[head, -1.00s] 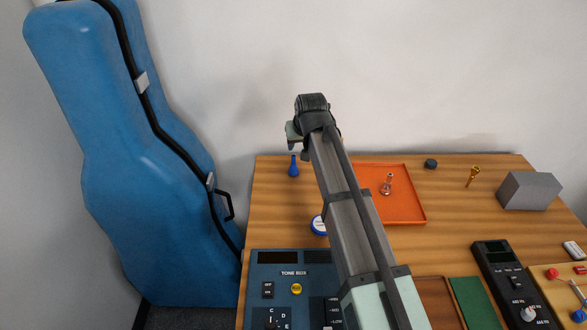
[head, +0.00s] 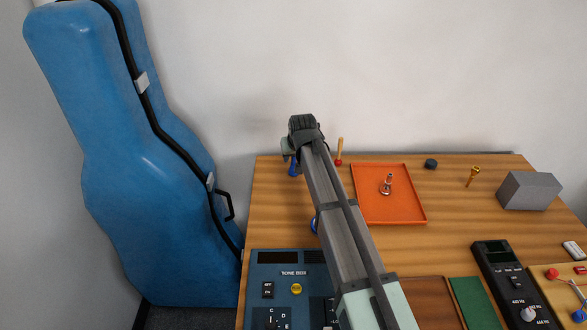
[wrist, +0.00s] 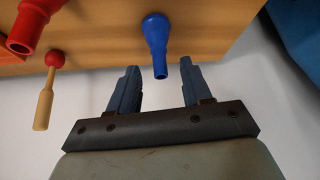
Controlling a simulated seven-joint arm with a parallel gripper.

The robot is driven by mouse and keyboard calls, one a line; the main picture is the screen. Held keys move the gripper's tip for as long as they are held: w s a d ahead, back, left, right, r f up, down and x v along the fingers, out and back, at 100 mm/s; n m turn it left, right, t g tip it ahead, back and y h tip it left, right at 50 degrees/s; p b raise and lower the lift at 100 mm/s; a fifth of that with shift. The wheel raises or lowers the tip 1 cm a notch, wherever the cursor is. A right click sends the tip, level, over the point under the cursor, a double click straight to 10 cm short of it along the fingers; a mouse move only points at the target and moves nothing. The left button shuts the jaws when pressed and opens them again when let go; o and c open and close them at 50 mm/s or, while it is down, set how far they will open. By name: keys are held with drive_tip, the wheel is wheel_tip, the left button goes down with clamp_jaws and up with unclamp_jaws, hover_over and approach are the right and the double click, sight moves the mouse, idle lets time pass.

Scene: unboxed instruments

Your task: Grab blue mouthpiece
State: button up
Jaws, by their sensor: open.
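The blue mouthpiece (wrist: 156,42) stands on the wooden table, and its narrow end lies between my fingertips in the wrist view. In the head view the blue mouthpiece (head: 293,169) is at the far left of the table, its upper part hidden by my gripper. My gripper (wrist: 159,68) is open, with one finger on each side of the mouthpiece and gaps visible. In the head view my gripper (head: 289,150) is at the mouthpiece's top.
A red mouthpiece-like piece (wrist: 30,22) and a wooden stick with a red ball (wrist: 46,90) are nearby. A blue instrument case (head: 130,160) stands left of the table. The wall is close behind.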

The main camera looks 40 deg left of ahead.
sight(293, 160)
drive_tip(key=x, duration=0.4)
drive_tip(key=shift+f, duration=0.1)
drive_tip(key=shift+c, duration=0.2)
clamp_jaws()
